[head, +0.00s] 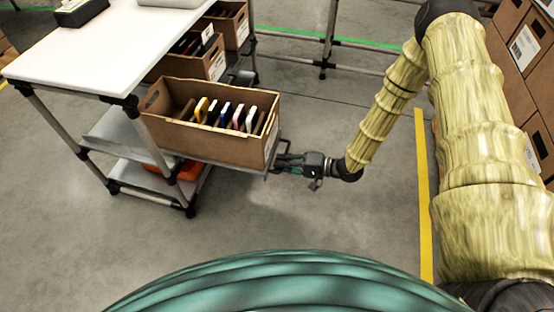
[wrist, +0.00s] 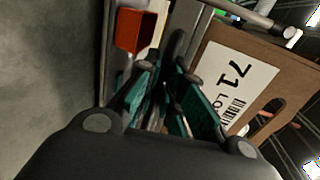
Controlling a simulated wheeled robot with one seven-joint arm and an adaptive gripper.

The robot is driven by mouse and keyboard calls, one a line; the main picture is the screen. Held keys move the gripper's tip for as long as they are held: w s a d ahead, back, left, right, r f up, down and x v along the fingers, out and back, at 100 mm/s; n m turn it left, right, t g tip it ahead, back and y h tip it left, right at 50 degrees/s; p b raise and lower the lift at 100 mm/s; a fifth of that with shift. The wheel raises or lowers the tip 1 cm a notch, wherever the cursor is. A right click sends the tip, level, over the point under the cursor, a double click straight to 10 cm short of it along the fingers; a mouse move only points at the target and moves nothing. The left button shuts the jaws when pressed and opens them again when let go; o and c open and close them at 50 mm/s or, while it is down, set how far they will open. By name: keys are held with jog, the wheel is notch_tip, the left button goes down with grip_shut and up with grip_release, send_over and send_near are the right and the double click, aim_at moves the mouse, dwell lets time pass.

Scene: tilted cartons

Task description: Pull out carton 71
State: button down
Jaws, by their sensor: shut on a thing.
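Carton 71 (head: 215,143) is an open brown cardboard box holding a row of several thin coloured items. It sits on a grey sliding tray (head: 228,167) that sticks out to the right of the workbench rack. In the wrist view, the carton's end (wrist: 262,112) shows a white label reading 71 and a hand hole. My gripper (head: 279,160) is at the tray's outer edge, just below the carton's right end. In the wrist view its green fingers (wrist: 172,82) are closed together at the tray's grey edge beside the label; the exact grip is partly hidden.
The white-topped workbench (head: 120,40) stands at left, with more cartons (head: 190,65) behind carton 71. An orange bin (wrist: 130,30) shows below the tray. Stacked cartons (head: 530,50) stand at far right. The floor in front of my gripper is clear.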

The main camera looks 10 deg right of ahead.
jog(key=shift+d, duration=0.15)
jog(key=c, duration=1.5)
grip_release()
jog(key=v, duration=1.2)
jog(key=shift+f, duration=0.1)
